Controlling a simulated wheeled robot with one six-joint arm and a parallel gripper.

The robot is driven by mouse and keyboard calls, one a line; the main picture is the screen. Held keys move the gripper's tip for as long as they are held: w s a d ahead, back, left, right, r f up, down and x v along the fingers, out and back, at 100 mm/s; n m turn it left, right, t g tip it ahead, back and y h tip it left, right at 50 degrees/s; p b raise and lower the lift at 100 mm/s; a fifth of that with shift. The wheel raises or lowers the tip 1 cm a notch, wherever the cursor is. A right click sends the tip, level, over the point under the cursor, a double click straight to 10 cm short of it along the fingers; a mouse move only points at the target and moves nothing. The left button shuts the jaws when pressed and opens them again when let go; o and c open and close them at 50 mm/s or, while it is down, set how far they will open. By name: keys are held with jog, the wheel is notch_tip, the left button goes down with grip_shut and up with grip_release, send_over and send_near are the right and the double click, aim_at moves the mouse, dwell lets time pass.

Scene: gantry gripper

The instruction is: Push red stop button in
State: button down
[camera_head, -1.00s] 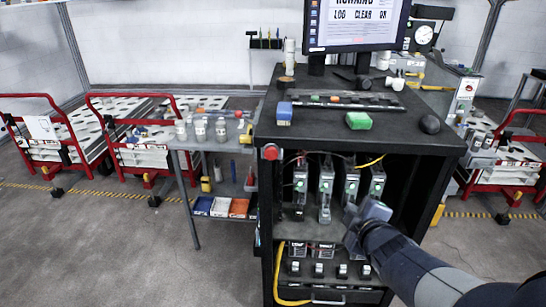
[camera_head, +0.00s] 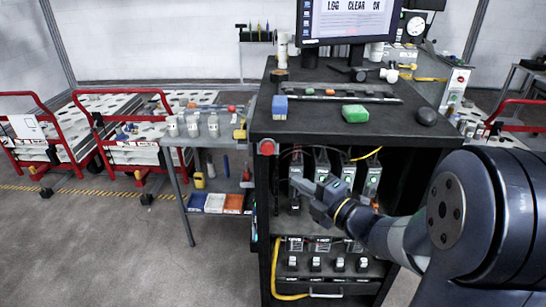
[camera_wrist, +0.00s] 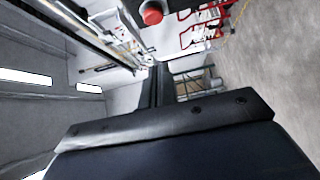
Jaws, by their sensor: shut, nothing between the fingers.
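The red stop button (camera_head: 266,147) is a round red knob on the upper left front corner of the black cabinet (camera_head: 340,138). In the wrist view the red button (camera_wrist: 152,13) shows at the top, near the middle. My gripper (camera_head: 303,186) is shut and empty, in front of the cabinet's open upper bay. It is to the right of the button and lower in the head view, apart from it. In the wrist view my dark gripper body fills the lower part, and the fingertips are hard to make out.
Several upright modules (camera_head: 347,172) with green lights stand in the bay behind my gripper. A yellow cable (camera_head: 276,270) runs down the cabinet's left front. A grey side table (camera_head: 185,141) with bottles stands left of the cabinet. Floor in front at left is clear.

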jog(key=shift+w+a, duration=0.1)
jog(key=p, duration=0.3)
send_near(264, 151)
jog(key=a, duration=0.4)
jog(key=shift+w+r+p, duration=0.1)
jog(key=shift+w+p, duration=0.65)
jog(key=shift+w, duration=1.4)
